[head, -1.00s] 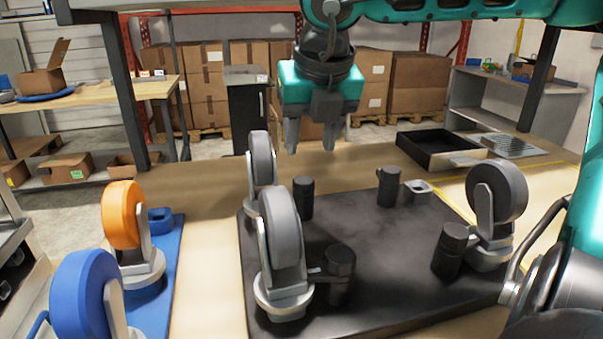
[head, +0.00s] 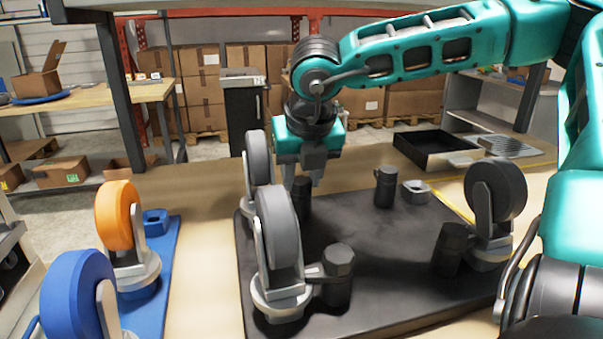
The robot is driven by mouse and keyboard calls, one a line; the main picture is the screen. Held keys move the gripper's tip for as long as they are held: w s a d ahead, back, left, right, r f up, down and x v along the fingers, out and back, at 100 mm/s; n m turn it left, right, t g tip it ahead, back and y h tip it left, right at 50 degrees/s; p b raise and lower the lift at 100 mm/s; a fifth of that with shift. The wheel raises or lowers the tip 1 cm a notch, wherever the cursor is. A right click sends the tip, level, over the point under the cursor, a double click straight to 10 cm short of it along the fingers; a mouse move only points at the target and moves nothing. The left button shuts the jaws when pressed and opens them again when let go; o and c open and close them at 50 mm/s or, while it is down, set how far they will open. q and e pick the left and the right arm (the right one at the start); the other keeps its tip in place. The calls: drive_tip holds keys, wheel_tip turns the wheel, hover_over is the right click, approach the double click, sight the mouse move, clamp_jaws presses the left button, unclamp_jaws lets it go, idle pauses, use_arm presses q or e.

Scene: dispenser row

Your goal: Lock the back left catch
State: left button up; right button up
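The back left catch (head: 303,205) is a dark upright cylinder on the black plate (head: 360,240), to the right of the back left grey caster wheel (head: 258,165). My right gripper (head: 303,180) points down over this catch. Its two fingers are apart, with the catch's upper part between or just behind them; I cannot tell whether they touch it. The catch's top is partly hidden by the gripper. My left gripper is not in view.
Other dark catches stand at front left (head: 338,275), back right (head: 385,187) and front right (head: 449,248). Grey wheels stand at front left (head: 281,240) and right (head: 500,190). An orange wheel (head: 117,215) and a blue wheel (head: 75,295) are left. A black tray (head: 435,150) lies behind.

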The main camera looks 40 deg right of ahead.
drive_tip(key=c, duration=0.5)
